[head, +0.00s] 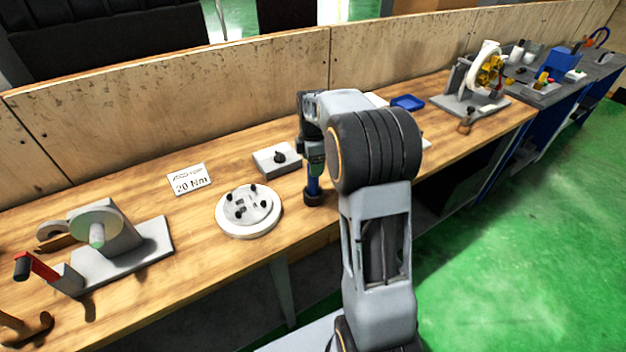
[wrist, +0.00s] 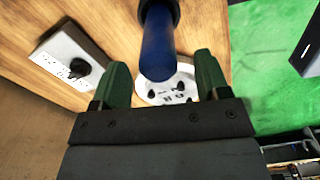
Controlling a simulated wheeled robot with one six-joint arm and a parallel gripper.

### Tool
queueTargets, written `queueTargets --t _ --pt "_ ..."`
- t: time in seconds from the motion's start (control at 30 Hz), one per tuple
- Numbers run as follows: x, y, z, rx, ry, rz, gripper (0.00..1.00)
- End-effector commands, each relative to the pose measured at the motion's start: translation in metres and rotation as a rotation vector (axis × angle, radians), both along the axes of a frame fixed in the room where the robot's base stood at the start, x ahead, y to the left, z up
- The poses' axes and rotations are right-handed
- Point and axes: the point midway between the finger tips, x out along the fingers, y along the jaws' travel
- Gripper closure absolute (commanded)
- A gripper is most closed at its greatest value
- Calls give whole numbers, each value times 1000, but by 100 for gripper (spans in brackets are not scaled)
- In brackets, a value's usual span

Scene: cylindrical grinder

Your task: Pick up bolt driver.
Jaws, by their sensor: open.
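The bolt driver (head: 312,188), with a blue shaft and a black end, appears upright near the front edge of the bench in the head view. My arm hides its upper part. In the wrist view the blue shaft (wrist: 158,45) shows between the two green fingers of my gripper (wrist: 162,66), with visible gaps on both sides. My gripper (head: 315,165) is open at the driver's upper part. I cannot tell how deep the shaft lies between the fingers.
A round white plate with black bolts (head: 248,211) is left of the driver. A grey box with a black knob (head: 277,159) and a "20 Nm" card (head: 189,179) lie behind. A crank fixture (head: 120,255) stands left. A wooden panel (head: 180,100) backs the bench.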

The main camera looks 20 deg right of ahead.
Motion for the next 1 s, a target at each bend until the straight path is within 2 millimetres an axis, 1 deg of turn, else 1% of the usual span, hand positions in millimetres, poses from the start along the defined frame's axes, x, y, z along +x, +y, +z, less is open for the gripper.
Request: queueTargets --t 0.03,0.2,0.3,0.6,1.0 --pt "0 1 -7 1 5 0 31" --pt "1 1 -29 1 4 0 31" --pt "1 1 -37 0 2 0 31" --pt "1 1 -40 0 1 0 31" --pt "1 1 -40 0 1 0 69"
